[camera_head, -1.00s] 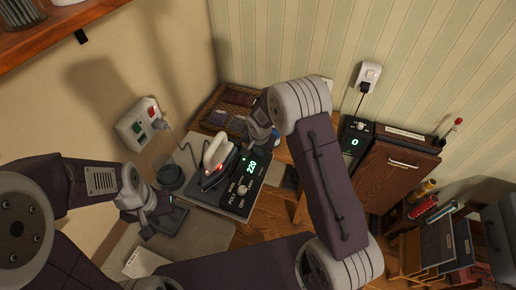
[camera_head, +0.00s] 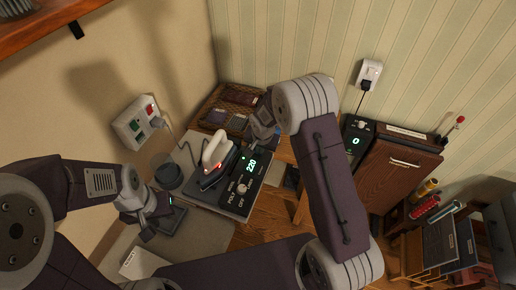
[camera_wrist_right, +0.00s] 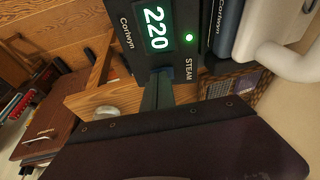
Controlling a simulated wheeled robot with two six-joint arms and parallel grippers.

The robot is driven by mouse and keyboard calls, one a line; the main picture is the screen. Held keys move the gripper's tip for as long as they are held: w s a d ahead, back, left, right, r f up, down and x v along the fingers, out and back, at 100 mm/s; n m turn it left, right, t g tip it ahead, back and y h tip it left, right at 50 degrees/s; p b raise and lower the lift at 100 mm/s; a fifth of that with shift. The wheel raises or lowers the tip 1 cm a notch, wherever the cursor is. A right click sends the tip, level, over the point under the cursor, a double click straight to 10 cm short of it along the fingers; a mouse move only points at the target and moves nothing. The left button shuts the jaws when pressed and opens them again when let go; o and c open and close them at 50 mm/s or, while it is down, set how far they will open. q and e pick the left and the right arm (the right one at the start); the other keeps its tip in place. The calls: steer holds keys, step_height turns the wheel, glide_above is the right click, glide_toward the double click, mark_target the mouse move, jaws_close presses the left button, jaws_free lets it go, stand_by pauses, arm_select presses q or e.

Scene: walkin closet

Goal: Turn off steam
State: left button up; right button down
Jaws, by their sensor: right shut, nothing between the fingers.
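In the right wrist view a lit green light (camera_wrist_right: 189,38) sits beside the word STEAM, next to the 220 display (camera_wrist_right: 154,28). My right gripper (camera_wrist_right: 157,88) is shut and empty, its fingertips close to the panel edge below the light; contact is unclear. In the head view my right gripper (camera_head: 271,138) is behind the station. My left gripper (camera_head: 160,214) is left of the station; its opening is unclear.
A wall outlet box (camera_head: 138,122) with red and green switches is at left. A wicker tray (camera_head: 222,100) lies behind the station. A wooden cabinet (camera_head: 393,175) and a second device showing 0 (camera_head: 355,141) stand at right. A shelf (camera_head: 50,38) overhangs upper left.

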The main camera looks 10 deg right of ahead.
steer(key=shift+r, duration=0.1)
steer(key=r+p, duration=0.4)
steer(key=r, duration=0.1)
steer(key=shift+d+p, duration=0.3)
steer(key=a+b+v, duration=0.2)
steer(key=v, duration=0.6)
steer(key=shift+r+b, duration=0.3)
steer(key=shift+r, duration=0.1)
steer(key=shift+w+f, duration=0.1)
steer(key=shift+w, duration=0.1)
